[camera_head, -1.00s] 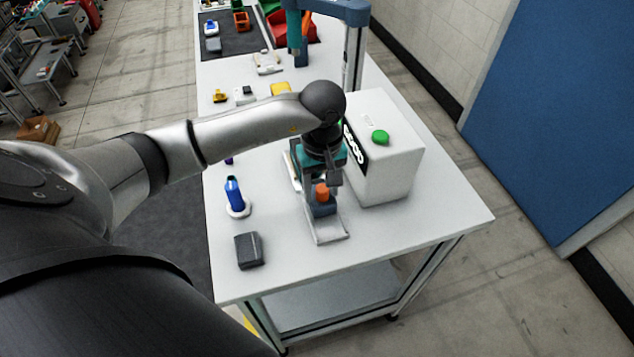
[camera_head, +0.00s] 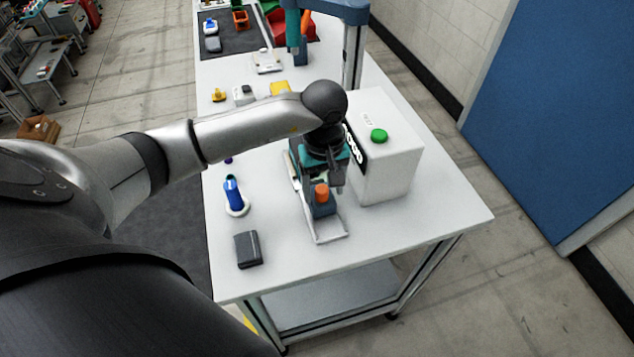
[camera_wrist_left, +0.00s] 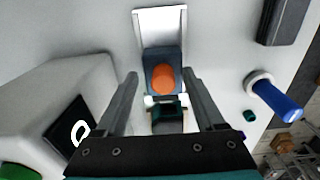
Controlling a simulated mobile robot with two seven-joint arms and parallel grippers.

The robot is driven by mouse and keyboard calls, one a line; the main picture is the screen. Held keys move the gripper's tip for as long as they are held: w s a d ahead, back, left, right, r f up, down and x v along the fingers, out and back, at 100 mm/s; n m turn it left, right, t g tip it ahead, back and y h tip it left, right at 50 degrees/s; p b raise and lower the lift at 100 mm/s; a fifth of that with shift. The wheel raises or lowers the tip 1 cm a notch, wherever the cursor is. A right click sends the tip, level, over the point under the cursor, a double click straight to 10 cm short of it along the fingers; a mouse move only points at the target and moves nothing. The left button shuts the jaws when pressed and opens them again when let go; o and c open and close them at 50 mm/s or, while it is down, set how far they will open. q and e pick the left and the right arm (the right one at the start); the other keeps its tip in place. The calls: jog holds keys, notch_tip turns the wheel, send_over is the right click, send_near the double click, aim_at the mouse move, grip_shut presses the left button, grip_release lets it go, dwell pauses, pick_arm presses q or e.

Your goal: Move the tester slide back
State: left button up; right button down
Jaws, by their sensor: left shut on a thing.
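The tester slide is a blue-grey block (camera_head: 322,208) with an orange knob (camera_head: 321,192), on a pale rail (camera_head: 331,232) on the white table. In the left wrist view the knob (camera_wrist_left: 165,80) and the block (camera_wrist_left: 163,57) lie between and ahead of the finger lines. My left gripper (camera_head: 335,178) is over the rear part of the slide, beside the white tester box (camera_head: 388,165). Its fingers (camera_wrist_left: 164,92) stand apart, shut on the slide; the contact itself is hard to see. My right gripper is not in view.
A green button (camera_head: 379,136) tops the tester box, close to my left wrist. The table's front right is clear.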

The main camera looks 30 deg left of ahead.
pick_arm(q)
jog(key=shift+s+f, duration=0.5)
jog(key=shift+f, duration=0.15)
jog(key=shift+w+a+r+p, duration=0.1)
jog(key=shift+w+r+p, duration=0.05)
jog(key=shift+r+p, duration=0.4)
jog(key=shift+w+r+p, duration=0.15)
jog(key=shift+r+p, duration=0.3)
jog(key=shift+r, duration=0.2)
jog(key=shift+r+p, duration=1.65)
jog(key=shift+r, duration=1.25)
jog(key=shift+f, duration=0.1)
